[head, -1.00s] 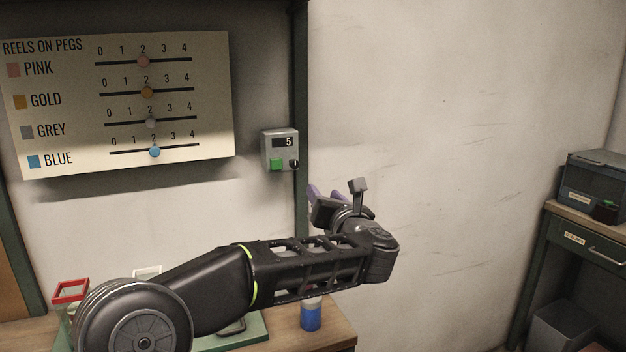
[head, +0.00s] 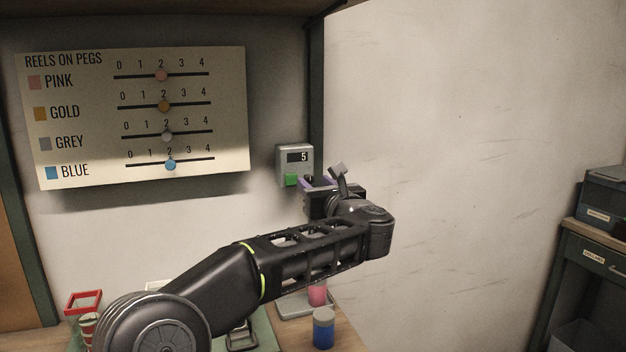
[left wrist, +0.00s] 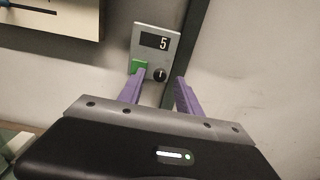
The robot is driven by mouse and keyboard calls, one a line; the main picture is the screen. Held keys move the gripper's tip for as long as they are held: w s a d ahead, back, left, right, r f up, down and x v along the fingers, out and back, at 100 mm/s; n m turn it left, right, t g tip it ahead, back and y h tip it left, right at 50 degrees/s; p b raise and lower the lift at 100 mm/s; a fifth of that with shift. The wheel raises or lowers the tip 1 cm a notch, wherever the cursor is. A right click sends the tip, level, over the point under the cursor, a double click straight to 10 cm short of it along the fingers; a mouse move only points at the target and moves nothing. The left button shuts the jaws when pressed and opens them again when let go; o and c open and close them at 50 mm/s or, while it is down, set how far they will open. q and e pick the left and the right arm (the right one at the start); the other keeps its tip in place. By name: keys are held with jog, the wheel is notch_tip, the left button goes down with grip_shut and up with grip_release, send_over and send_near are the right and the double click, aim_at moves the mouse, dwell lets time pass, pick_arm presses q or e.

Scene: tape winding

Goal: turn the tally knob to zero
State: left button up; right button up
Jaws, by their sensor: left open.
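The grey tally box (head: 294,160) is fixed to the wall right of the board and its display reads 5. It carries a green button (head: 291,180). Its black knob (left wrist: 159,75) shows in the left wrist view at the box's lower right, with a white mark on it; my gripper hides it in the head view. My left gripper (head: 318,182) is just in front of the box. In the left wrist view its purple fingers (left wrist: 160,78) are open, one on each side of the knob's picture. I cannot tell whether they touch anything. My right gripper is not in view.
The "REELS ON PEGS" board (head: 215,100) hangs left of the box, with each slider at 2. Below on the bench are a blue jar (head: 323,330), a pink reel (head: 317,295) and a red frame (head: 84,303). A cabinet (head: 595,250) stands far right.

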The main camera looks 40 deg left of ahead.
pick_arm(q)
jog(key=shift+x, duration=1.05)
jog(key=shift+c, duration=0.2)
grip_shut()
